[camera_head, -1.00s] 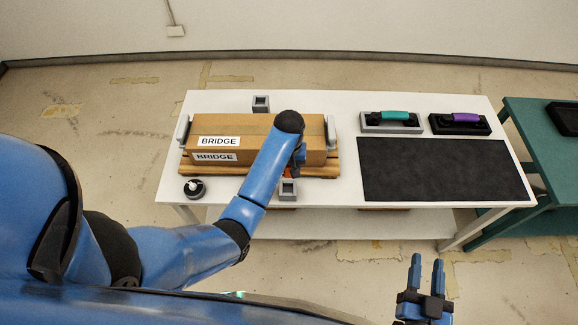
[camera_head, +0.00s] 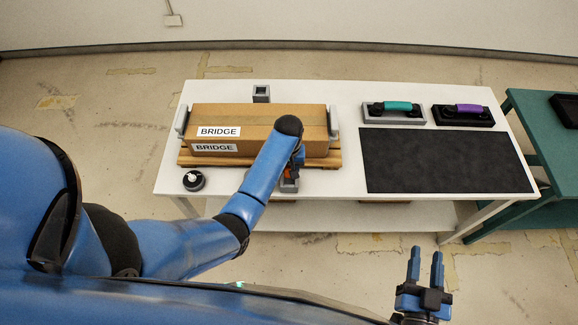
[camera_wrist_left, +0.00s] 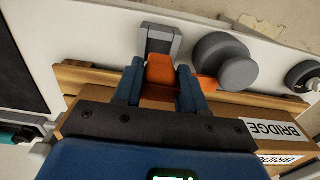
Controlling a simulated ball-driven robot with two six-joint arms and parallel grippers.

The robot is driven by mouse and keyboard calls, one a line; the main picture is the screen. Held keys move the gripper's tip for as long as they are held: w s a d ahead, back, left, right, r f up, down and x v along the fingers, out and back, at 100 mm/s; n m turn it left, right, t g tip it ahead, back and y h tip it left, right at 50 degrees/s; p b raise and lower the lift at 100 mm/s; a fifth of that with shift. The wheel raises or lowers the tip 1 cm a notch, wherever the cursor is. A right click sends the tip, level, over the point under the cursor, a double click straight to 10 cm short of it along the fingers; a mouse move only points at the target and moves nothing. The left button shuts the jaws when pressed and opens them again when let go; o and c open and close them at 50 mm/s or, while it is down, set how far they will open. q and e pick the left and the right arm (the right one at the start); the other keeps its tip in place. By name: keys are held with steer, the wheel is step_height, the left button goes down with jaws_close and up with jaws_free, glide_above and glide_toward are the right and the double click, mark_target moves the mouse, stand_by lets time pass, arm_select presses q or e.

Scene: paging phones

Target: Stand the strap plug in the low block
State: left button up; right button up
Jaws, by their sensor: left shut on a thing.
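My left gripper (camera_wrist_left: 158,78) is shut on the orange strap plug (camera_wrist_left: 159,70), its blue fingers on either side. The plug points toward a grey square block (camera_wrist_left: 158,40) with a hollow and overlaps its near side in the left wrist view; I cannot tell if it has entered. In the head view this block (camera_head: 289,186) stands at the table's front edge, just below the left gripper (camera_head: 296,165), largely covered by it. An orange strap piece (camera_wrist_left: 208,84) shows beside the right finger. My right gripper (camera_head: 426,262) is open and empty, in front of the table.
A carton marked BRIDGE (camera_head: 260,118) lies on a wooden pallet (camera_head: 188,160) behind the block. Another grey block (camera_head: 261,93) stands at the back. A black round item (camera_head: 193,181), a dark mat (camera_head: 445,160) and two handled devices share the white table (camera_head: 345,92).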

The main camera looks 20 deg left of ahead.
arm_select(q)
step_height(320, 180, down, 3)
steer(key=shift+d+f+b, duration=0.15)
steer(key=shift+f+b, duration=0.05)
steer(key=shift+b, duration=0.8)
steer(key=shift+f+b, duration=0.4)
steer(key=shift+f, duration=0.3)
steer(key=shift+r+p, duration=0.1)
steer(key=shift+p, duration=0.3)
steer(key=shift+f+b, duration=0.45)
steer(key=shift+f, duration=0.25)
stand_by(0.4)
steer(key=o, duration=0.8)
steer(key=shift+r, duration=0.15)
